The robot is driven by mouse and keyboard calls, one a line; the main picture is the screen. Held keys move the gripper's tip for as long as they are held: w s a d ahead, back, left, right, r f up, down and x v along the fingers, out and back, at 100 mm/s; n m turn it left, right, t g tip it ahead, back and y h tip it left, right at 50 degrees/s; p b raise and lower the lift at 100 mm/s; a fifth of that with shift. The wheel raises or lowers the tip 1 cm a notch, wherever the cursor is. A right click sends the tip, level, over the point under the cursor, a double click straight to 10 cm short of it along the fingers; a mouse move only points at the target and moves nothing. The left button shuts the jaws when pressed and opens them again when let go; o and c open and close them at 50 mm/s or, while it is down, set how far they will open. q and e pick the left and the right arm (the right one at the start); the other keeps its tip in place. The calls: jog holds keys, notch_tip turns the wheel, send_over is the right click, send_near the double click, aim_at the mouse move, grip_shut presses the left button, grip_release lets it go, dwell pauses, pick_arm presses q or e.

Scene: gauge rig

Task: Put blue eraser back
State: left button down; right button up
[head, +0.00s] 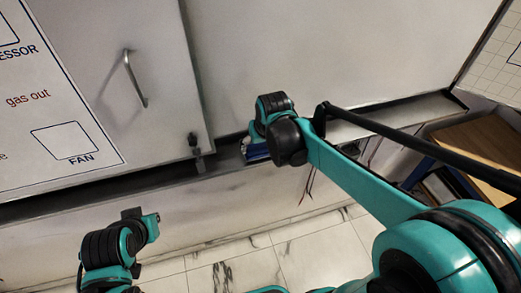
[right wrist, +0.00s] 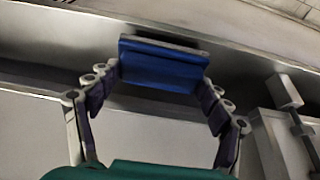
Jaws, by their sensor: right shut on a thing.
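The blue eraser (right wrist: 162,68) is a blue block with a pale edge strip, seen between the fingers of my right gripper (right wrist: 162,85) in the right wrist view. The right gripper is shut on it, one finger at each end. In the head view, a bit of the blue eraser (head: 257,151) shows below my right wrist, at the grey ledge (head: 180,171) under the white panels. I cannot tell whether the eraser touches the ledge. My left arm's end shows at the lower left of the head view, but its fingers cannot be made out clearly.
A white cabinet door with a metal handle (head: 135,78) and a printed diagram is at the left. A small latch (head: 196,150) hangs at its lower right corner, left of my right gripper; it also shows in the right wrist view (right wrist: 293,105). A wooden surface (head: 480,145) is at the right.

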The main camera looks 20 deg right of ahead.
notch_tip(320, 180, down, 2)
jog(key=shift+f, duration=0.1)
jog(key=shift+c, duration=0.6)
jog(key=o, duration=1.6)
jog(key=shift+c, duration=0.2)
jog(key=p+v, duration=0.3)
jog(key=v, duration=0.9)
jog(key=s+d+f+t, duration=0.1)
jog(key=s+f, duration=0.2)
jog(key=s, duration=0.3)
jog(key=s+d+f+t, duration=0.1)
jog(key=s+f, duration=0.2)
jog(key=s, duration=0.3)
jog(key=shift+d+t, duration=0.3)
jog(key=shift+s+f, duration=0.1)
jog(key=shift+f, duration=0.05)
